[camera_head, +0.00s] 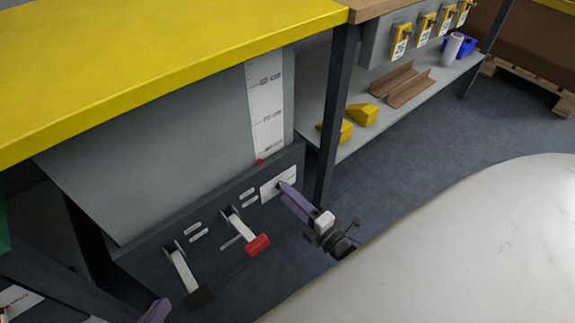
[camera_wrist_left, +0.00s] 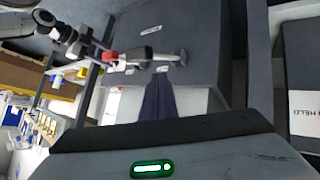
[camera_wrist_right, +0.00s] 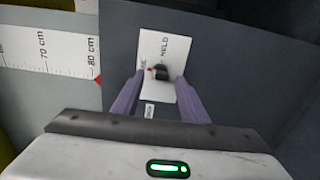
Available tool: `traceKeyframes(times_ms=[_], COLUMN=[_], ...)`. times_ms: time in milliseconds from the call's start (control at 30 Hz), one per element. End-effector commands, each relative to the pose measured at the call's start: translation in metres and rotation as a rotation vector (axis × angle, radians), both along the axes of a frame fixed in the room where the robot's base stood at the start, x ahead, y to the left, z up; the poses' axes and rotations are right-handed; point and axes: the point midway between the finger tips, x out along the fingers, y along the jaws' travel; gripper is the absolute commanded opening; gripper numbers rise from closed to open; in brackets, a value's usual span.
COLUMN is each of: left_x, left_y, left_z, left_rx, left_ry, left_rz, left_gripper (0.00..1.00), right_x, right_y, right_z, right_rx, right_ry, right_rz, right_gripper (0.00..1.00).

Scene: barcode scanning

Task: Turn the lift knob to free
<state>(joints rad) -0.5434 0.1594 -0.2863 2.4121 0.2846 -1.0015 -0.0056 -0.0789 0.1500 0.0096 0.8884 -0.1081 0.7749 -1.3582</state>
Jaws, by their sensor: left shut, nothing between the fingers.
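The lift knob (camera_wrist_right: 161,72) is a small black knob with a red mark on a white plate (camera_wrist_right: 165,48). The plate reads HELD; a second small label at its left edge is hard to read. My right gripper (camera_wrist_right: 159,80) is open, its purple fingers pointing at the plate with the knob between their tips; I cannot tell if they touch it. In the head view the right gripper (camera_head: 284,186) hides the knob and covers part of the plate (camera_head: 268,190). My left gripper (camera_wrist_left: 160,80) is shut and empty; in the head view it shows low (camera_head: 160,306).
A red-handled lever (camera_head: 257,245) and a black-handled lever (camera_head: 198,297) stick out of the dark panel. A scale strip (camera_head: 266,110) stands above the plate, under the yellow tabletop (camera_head: 150,60). Another HELD plate (camera_wrist_left: 303,118) shows in the left wrist view.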

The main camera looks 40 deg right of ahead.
Motion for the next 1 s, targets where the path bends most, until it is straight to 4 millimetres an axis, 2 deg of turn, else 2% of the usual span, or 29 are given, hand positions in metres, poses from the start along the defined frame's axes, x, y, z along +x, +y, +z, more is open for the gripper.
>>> traceKeyframes(times_ms=[200, 433, 600, 1000], left_x=[-0.004, -0.006, -0.007, -0.005], left_y=[0.006, 0.012, 0.013, 0.013], left_z=[-0.008, -0.018, -0.023, -0.021], left_rx=[0.045, 0.076, 0.087, 0.088], left_ry=[0.040, 0.063, 0.075, 0.068], left_rz=[0.000, 0.001, 0.001, 0.002], left_gripper=[0.00, 0.00, 0.00, 0.00], right_x=[-0.045, -0.081, -0.090, -0.091], right_y=[-0.003, -0.006, -0.007, -0.007], right_z=[0.002, 0.001, 0.000, 0.000], right_rx=[0.001, 0.000, 0.000, 0.000], right_ry=[0.005, 0.003, 0.001, 0.001], right_rz=[-0.001, 0.000, 0.000, 0.000], right_gripper=[0.40, 0.40, 0.40, 0.40])
